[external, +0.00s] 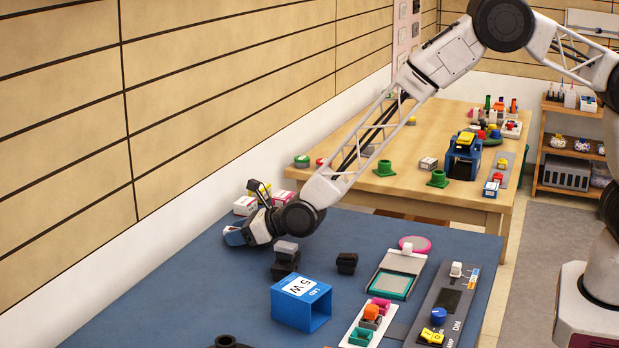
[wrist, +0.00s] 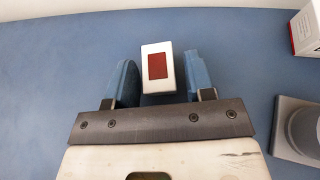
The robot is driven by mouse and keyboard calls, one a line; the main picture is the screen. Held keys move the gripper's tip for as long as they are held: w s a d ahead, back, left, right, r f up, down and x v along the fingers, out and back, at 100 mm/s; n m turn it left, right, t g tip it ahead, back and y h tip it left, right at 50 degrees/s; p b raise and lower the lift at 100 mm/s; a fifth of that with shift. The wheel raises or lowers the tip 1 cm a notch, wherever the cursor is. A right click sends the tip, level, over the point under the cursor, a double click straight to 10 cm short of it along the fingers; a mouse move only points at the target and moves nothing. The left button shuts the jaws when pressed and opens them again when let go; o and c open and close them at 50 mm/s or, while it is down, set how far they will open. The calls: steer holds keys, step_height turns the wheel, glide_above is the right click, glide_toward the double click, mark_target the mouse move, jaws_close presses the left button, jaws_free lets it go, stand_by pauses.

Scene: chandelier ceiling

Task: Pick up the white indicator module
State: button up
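The white indicator module (wrist: 157,68) is a small white block with a dark red window on top. In the wrist view it stands between the two blue fingers of my gripper (wrist: 160,72), with a gap on each side. Its far end reaches past the fingertips. My gripper is open and low over the blue table. In the external view my gripper (external: 234,235) is at the far left part of the table, and I cannot make out the module there.
A grey and black part (external: 285,257) stands close to the right of my gripper; it also shows in the wrist view (wrist: 301,128). White boxes (external: 245,205) stand behind the gripper. A blue open box (external: 301,304) is nearer the front. The blue table (external: 190,285) is clear at front left.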

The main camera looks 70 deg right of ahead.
steer(key=c, duration=0.7)
steer(key=shift+r, duration=0.15)
steer(key=shift+c, duration=0.2)
steer(key=shift+r, duration=0.55)
step_height(320, 180, up, 2)
steer(key=shift+r, duration=0.15)
steer(key=s+d, duration=0.1)
steer(key=s, duration=0.3)
steer(key=s+d, duration=0.1)
steer(key=s, duration=0.3)
steer(key=s+d+r, duration=0.1)
steer(key=s, duration=0.3)
steer(key=shift+s+d, duration=0.2)
steer(key=shift+d, duration=0.2)
steer(key=shift+s+d+r, duration=0.1)
steer(key=shift+s+d, duration=0.1)
steer(key=shift+s, duration=0.55)
steer(key=shift+s+d+r, duration=0.1)
steer(key=shift+s+d, duration=0.1)
steer(key=shift+s, duration=0.5)
